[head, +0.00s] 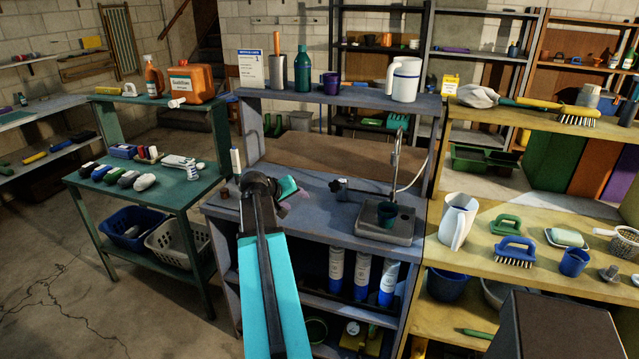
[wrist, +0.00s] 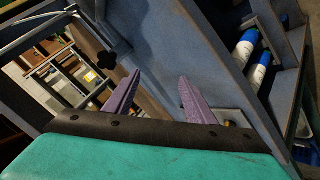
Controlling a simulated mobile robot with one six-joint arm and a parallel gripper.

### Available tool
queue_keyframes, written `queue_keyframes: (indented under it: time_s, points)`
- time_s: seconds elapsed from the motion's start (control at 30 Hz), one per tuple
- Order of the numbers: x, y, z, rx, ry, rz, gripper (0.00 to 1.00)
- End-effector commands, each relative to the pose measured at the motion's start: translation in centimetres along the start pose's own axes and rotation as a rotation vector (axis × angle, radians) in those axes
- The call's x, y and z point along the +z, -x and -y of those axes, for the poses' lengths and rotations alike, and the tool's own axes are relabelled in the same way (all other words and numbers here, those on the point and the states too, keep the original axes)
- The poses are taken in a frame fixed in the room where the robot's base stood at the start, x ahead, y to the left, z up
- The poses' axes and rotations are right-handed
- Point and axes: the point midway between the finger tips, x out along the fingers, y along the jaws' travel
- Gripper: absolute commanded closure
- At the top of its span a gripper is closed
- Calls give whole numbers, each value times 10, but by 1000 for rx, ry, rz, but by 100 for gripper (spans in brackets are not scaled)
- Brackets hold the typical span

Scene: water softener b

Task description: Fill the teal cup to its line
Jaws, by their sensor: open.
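A black knob (head: 339,187) sits on the bench left of the sink; a dark star-shaped knob (wrist: 106,60) shows in the wrist view beyond my left finger. My gripper (head: 298,195) is over the bench left of the knob, apart from it. Its purple fingers (wrist: 158,77) are open and empty in the wrist view.
A shelf above the bench back holds a green bottle (head: 303,69), a purple cup (head: 331,83) and a white pitcher (head: 404,79). The yellow bench at right carries another pitcher (head: 458,222), brushes and a blue mug (head: 574,262). Blue-and-white cylinders (head: 362,276) stand below.

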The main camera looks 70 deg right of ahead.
Motion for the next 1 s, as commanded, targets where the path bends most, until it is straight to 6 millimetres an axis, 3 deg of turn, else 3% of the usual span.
queue_keyframes:
  time_s: [0.03,0.1,0.2,0.3,1.0]
  points:
    - [-5,-3,-26,31,-19,-5,50]
    - [-7,-6,-55,66,-38,-9,50]
    - [-8,-8,-84,104,-57,-12,50]
    - [-8,-9,-101,127,-66,-13,50]
    - [-8,-20,-108,136,-69,-13,50]
